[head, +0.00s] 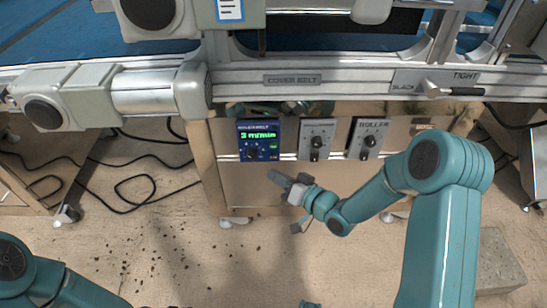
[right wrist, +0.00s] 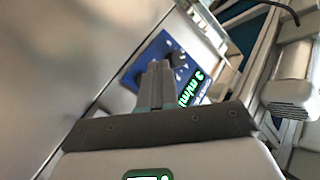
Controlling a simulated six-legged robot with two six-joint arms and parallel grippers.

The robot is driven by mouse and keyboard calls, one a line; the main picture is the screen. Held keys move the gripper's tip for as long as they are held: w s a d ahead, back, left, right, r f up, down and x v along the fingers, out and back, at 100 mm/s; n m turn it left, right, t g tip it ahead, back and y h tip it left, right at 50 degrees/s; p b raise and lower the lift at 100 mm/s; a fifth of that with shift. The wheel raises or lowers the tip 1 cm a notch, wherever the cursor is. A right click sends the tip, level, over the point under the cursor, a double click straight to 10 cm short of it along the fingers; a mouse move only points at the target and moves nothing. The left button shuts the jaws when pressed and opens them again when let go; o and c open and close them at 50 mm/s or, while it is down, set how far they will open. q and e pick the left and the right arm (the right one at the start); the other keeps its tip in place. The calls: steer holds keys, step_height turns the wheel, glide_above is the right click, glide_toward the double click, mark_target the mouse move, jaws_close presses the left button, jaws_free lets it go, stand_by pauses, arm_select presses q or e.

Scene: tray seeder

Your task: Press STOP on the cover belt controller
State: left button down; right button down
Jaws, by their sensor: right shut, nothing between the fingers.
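The cover belt controller (head: 243,147) is a small blue panel on the front of the machine, below the COVER BELT label (head: 292,79). Its green display (head: 259,135) reads about "3 m/min", with a dark knob and small controls under it. I cannot read which control is STOP. My right gripper (head: 279,180) is shut and empty, just below and right of the panel in the head view. In the right wrist view its closed fingers (right wrist: 156,82) point at the blue panel (right wrist: 150,57) and hide part of it. I cannot tell whether they touch.
Two grey switch boxes stand right of the panel, an unlabelled-looking one (head: 317,127) and one marked ROLLER (head: 371,124). A SLACK/TIGHT lever (head: 440,88) is at upper right. Rails and a roller (head: 155,92) overhang the panel. Black cables lie on the floor at left.

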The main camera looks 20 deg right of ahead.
arm_select(q)
steer(key=shift+f, duration=0.15)
arm_select(e)
steer(key=shift+s+a, duration=0.15)
steer(key=shift+s, duration=0.35)
steer(key=shift+s+a, duration=0.15)
steer(key=shift+s, duration=0.35)
arm_select(q)
steer(key=shift+w, duration=0.1)
